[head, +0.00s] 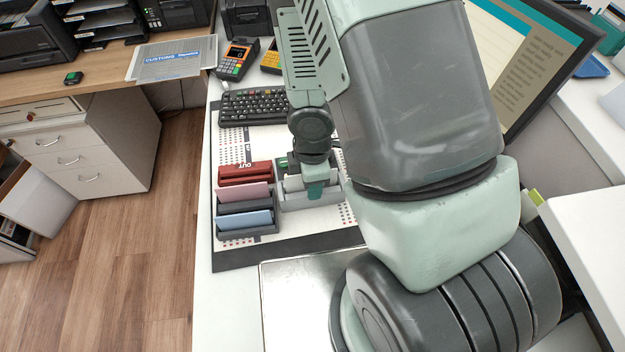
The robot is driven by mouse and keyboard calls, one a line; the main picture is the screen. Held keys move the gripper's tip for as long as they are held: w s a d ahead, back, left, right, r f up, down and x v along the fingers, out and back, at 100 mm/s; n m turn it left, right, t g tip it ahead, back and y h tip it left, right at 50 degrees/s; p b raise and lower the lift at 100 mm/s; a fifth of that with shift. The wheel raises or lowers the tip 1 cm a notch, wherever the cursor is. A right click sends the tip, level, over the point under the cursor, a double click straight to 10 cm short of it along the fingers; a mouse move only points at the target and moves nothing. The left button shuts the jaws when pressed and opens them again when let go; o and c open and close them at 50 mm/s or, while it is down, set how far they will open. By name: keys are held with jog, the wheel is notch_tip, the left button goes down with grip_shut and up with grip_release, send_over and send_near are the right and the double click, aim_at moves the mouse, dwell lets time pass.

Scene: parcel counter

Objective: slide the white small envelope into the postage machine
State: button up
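My gripper (316,189) reaches down over a grey sorter (292,204) on the counter mat. A whitish, envelope-like piece (294,184) shows beside the teal finger in that sorter; I cannot tell whether the finger touches it. The finger gap is hidden, so I cannot tell whether the gripper is open or shut. I cannot clearly identify the postage machine; my arm covers much of the counter's right side.
Left of my gripper, a grey rack (247,237) holds a pink envelope (243,195) and a blue envelope (246,221), with a dark red holder (244,172) behind. A keyboard (255,107) and card terminal (236,59) lie farther back. A metal plate (295,310) lies in front.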

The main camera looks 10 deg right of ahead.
jog(key=shift+s+r, duration=0.1)
jog(key=shift+r, duration=0.3)
notch_tip(320, 180, up, 2)
jog(key=shift+r, duration=0.1)
notch_tip(320, 180, up, 8)
dwell(0.5)
dwell(0.4)
jog(key=d+r+m+t+h, duration=0.15)
jog(key=r+m, duration=0.25)
jog(key=r, duration=0.4)
jog(key=d+r+m+t+h, duration=0.1)
jog(key=d+r+m, duration=0.25)
jog(key=r, duration=0.35)
jog(key=s+r+m+t+y, duration=0.2)
jog(key=s+r+m+t, duration=0.1)
jog(key=s+r+m, duration=0.6)
notch_tip(320, 180, up, 3)
jog(key=shift+s+f+m, duration=0.1)
jog(key=shift+s+m, duration=0.05)
jog(key=shift+m, duration=0.7)
